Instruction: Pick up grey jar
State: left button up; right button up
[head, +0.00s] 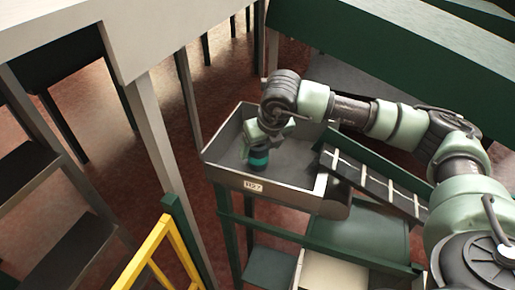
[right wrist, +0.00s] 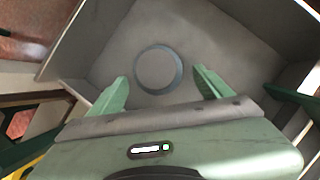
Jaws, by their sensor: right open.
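A round grey shape with a darker rim, which looks like the top of the grey jar (right wrist: 158,70), lies in the bin in the right wrist view. My right gripper (right wrist: 160,77) is open, with one green finger on each side of the round shape and gaps on both sides. In the head view my right gripper (head: 259,145) reaches down into the grey metal bin (head: 220,166). A small dark and teal cylinder (head: 259,159) shows just below it; I cannot tell whether this is the jar. My left gripper is not in view.
The bin's walls rise around my gripper, and its front carries a label (head: 253,186). A dark slatted ramp (head: 375,183) meets its right side. A yellow rail (head: 150,253) stands at the lower left. The bin floor right of the cylinder looks clear.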

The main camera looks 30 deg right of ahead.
aim_at(258, 154)
jog(key=p+x, duration=0.2)
jog(key=x, duration=0.1)
jog(key=shift+w+f, duration=0.15)
jog(key=shift+f, duration=0.1)
jog(key=shift+w+f, duration=0.25)
jog(key=shift+f, duration=0.25)
jog(key=shift+s, duration=0.1)
jog(key=shift+c, duration=0.3)
jog(key=shift+r, duration=0.1)
jog(key=c, duration=1.5)
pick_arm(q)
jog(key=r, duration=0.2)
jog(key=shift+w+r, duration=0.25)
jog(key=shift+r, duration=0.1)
pick_arm(e)
jog(key=shift+c, duration=0.5)
jog(key=shift+r, duration=0.1)
